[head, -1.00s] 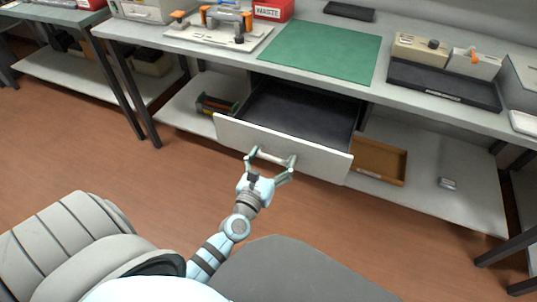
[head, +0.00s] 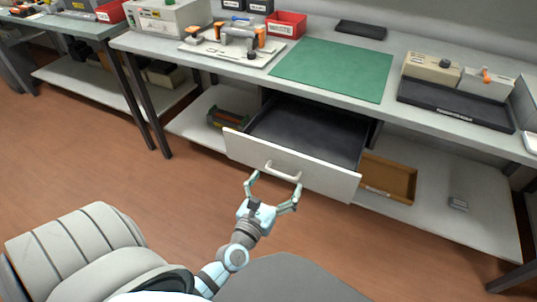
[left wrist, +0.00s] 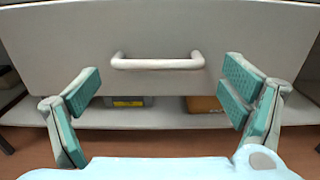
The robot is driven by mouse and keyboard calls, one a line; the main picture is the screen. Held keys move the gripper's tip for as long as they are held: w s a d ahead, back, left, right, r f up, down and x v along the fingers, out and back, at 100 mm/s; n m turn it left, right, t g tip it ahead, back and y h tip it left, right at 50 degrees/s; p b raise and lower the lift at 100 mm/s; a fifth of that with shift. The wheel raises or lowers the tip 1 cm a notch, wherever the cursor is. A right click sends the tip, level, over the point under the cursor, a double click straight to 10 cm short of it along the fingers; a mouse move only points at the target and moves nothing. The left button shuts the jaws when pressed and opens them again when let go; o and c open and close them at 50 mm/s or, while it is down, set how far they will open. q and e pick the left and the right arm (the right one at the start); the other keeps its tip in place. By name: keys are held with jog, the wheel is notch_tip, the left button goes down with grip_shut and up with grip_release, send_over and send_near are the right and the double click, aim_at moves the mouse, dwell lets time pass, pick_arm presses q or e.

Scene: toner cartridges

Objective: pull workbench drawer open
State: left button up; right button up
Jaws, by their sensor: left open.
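The workbench drawer (head: 292,165) is pulled out, and its dark interior (head: 307,130) looks empty. Its pale front carries a light bar handle (head: 283,171). My left gripper (head: 272,190) is open and empty, just in front of the handle and apart from it. In the left wrist view the handle (left wrist: 158,62) lies ahead, centred between the spread fingers (left wrist: 160,95) and beyond their tips. The drawer front (left wrist: 160,30) fills the upper part of that view. My right gripper is not in view.
The workbench top holds a green mat (head: 333,69), a fixture board (head: 232,51), a red bin (head: 286,24) and a black tray (head: 455,104). Floor is clear left of my arm.

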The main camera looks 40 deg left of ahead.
pick_arm(q)
jog(key=s+d, duration=0.1)
jog(key=s, duration=0.7)
jog(key=shift+s+d, duration=0.15)
jog(key=shift+d, duration=0.1)
